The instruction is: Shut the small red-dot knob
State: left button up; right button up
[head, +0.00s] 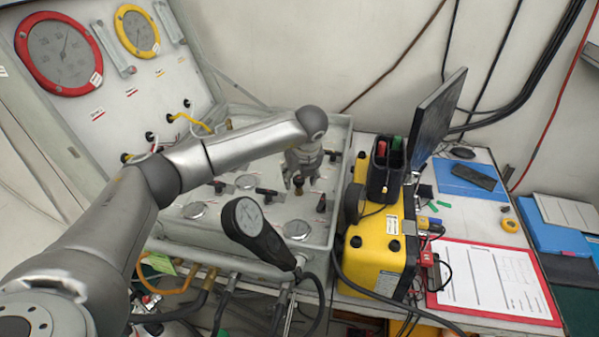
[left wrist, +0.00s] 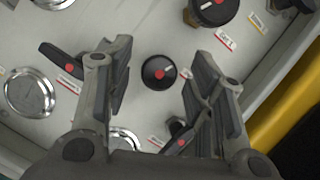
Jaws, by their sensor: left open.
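The small round black knob with a red dot (left wrist: 159,72) shows in the left wrist view, standing on the pale panel. It lies between the two fingers of my left gripper (left wrist: 160,58), with a clear gap on each side. My left gripper is open and empty. In the head view my left gripper (head: 303,170) points down over the panel in the open case (head: 225,237), and the small knob cannot be made out for sure there. My right gripper is not in view.
A larger red-dot knob on a brass stem (left wrist: 213,10) stands beyond the right finger. A black lever handle (left wrist: 62,62) is left of the left finger; another lever (left wrist: 178,143) is by the right finger.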

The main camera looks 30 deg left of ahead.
pick_arm(q)
jog(key=shift+f, duration=0.1)
jog(key=c, duration=1)
jog(key=shift+f+m+b, duration=0.2)
jog(key=shift+m+b, duration=0.4)
jog(key=shift+b, duration=0.45)
jog(key=m+h+b, duration=0.1)
jog(key=m+b, duration=0.1)
jog(key=m+t+h+b, duration=0.1)
jog(key=m+b, duration=0.2)
jog(key=shift+a, duration=0.15)
jog(key=m+h+b, duration=0.1)
jog(key=m+b, duration=0.1)
jog(key=m, duration=0.1)
jog(key=shift+a+r, duration=0.1)
jog(key=shift+r, duration=0.05)
jog(key=shift+r+m+h+b, duration=0.15)
jog(key=shift+m+h+b, duration=0.6)
jog(key=shift+m, duration=1.75)
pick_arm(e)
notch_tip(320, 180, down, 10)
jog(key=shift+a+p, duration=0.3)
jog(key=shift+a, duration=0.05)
pick_arm(q)
jog(key=shift+h, duration=0.35)
